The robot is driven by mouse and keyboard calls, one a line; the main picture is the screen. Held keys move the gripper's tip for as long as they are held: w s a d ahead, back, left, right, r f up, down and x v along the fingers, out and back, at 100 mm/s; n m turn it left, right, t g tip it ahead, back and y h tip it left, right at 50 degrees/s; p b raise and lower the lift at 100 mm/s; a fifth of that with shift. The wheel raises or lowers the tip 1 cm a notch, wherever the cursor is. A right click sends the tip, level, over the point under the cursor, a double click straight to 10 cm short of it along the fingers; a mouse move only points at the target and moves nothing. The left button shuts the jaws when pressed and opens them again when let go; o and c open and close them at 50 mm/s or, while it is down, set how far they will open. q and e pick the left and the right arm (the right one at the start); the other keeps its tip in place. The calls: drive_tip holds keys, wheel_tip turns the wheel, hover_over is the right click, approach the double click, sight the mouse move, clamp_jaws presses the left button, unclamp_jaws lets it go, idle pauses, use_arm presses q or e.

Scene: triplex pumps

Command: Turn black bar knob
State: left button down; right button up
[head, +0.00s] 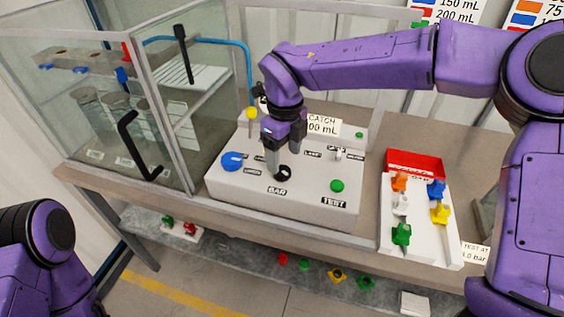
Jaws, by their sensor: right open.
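The black bar knob (282,173) sits on the sloped face of a white control box, just above the label "BAR". My right gripper (284,150) points down over the box with its two fingers apart. The fingertips are just above and around the knob's area; I cannot tell whether they touch it. The gripper partly covers the box's middle. My left arm (45,250) shows at the lower left, but its gripper is out of the picture.
The white box (240,205) also bears a blue knob (232,161) and a green button (337,186). A glass cabinet (120,100) with a black handle stands left. A white tray (447,250) with coloured valve-like parts lies right. A lower shelf holds several small parts.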

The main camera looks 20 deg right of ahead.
sight(283, 171)
drive_tip(key=shift+s+f, duration=0.25)
drive_tip(key=shift+f, duration=0.65)
drive_tip(key=f, duration=0.1)
drive_tip(key=w+f, duration=0.2)
drive_tip(key=f, duration=0.1)
drive_tip(key=shift+s+r, duration=0.25)
drive_tip(key=shift+s, duration=0.15)
drive_tip(key=shift+c, duration=0.3)
drive_tip(key=shift+f, duration=0.1)
drive_tip(key=c, duration=1)
use_arm(q)
drive_tip(key=shift+r, duration=0.3)
